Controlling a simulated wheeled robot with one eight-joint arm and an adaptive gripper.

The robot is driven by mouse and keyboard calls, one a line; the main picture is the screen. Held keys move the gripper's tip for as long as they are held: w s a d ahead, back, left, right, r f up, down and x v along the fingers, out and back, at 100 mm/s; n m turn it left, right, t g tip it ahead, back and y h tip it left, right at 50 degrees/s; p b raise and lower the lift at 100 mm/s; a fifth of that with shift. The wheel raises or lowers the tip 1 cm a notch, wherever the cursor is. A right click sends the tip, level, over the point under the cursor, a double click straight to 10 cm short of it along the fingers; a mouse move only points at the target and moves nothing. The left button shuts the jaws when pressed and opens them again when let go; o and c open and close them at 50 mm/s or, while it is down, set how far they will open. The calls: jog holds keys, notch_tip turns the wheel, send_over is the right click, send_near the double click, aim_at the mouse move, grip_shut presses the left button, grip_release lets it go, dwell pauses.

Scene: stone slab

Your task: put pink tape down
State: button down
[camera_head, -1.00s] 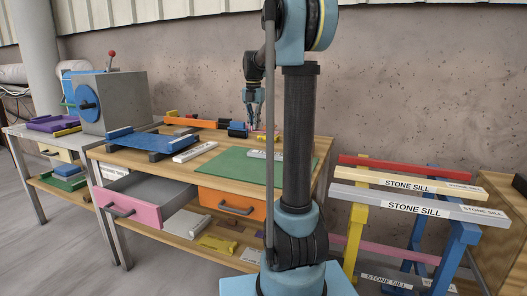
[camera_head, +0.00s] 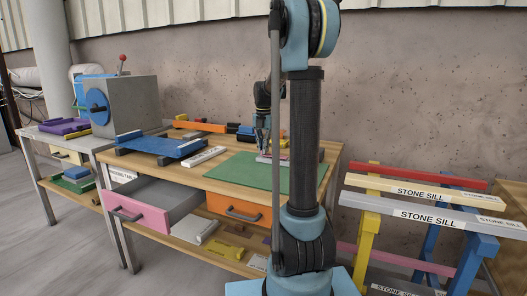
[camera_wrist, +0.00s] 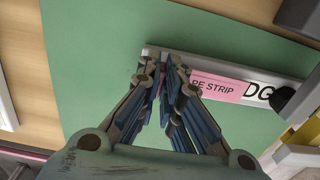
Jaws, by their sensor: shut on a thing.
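The pink tape strip (camera_wrist: 218,88), lettered "PE STRIP" where it shows, extends to the right from my gripper (camera_wrist: 164,68) in the wrist view. My gripper is shut on its left end, and the fingers hide that end. The strip is over or on a pale bar (camera_wrist: 262,82) with black letters; I cannot tell whether they touch. In the head view my gripper (camera_head: 262,152) is low over the back of the green mat (camera_head: 240,172), and the strip is too small there to make out clearly.
The wooden bench (camera_head: 190,172) carries a blue plate (camera_head: 160,146), a white bar (camera_head: 204,157) and orange and blue things at the back. A pink drawer (camera_head: 140,212) stands open at the front. Trestles with stone sills (camera_head: 425,200) stand to the right.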

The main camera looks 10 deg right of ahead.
jog(key=shift+f, duration=0.35)
jog(key=c, duration=1.8)
grip_release()
jog(key=shift+f, duration=0.1)
jog(key=shift+s, duration=0.1)
notch_tip(320, 180, up, 12)
jog(key=shift+r, duration=0.15)
